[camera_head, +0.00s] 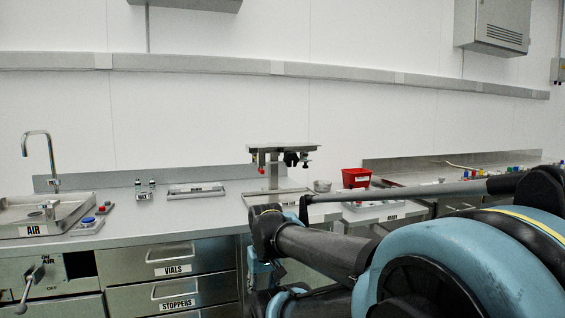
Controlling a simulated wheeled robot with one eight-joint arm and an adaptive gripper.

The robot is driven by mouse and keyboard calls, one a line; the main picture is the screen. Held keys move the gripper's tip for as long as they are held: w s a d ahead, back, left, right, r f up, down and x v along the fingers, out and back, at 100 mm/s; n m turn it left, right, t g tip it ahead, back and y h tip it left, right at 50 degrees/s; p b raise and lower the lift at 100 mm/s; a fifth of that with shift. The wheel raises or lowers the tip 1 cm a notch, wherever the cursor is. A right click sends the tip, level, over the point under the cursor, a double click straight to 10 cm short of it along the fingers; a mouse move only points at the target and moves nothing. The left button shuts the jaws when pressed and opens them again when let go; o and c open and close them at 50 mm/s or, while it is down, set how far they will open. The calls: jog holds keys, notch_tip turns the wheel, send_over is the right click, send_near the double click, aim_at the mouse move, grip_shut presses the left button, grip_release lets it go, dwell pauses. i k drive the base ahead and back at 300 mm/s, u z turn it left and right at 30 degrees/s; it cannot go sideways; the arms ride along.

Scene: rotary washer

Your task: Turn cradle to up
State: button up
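A metal stand (273,176) with a flat top plate (283,148) rises from the bench in the middle of the head view. Dark clamp-like parts (292,158) and a small red part hang under the plate. It looks like the washer, but I cannot tell which part is the cradle or which way it faces. My blue and black arm fills the lower right and reaches left in front of the bench. Its fingers do not show, so my gripper cannot be made out. My arm hides the lower part of the bench near the stand.
A red bin (356,178), a clear cup (322,186) and a tray marked READY (375,211) are right of the stand. Bare bench (180,217) lies between.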

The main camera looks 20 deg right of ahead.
aim_at(291, 158)
jog(key=z, duration=1.05)
jog(key=k, duration=0.55)
jog(key=z, duration=0.1)
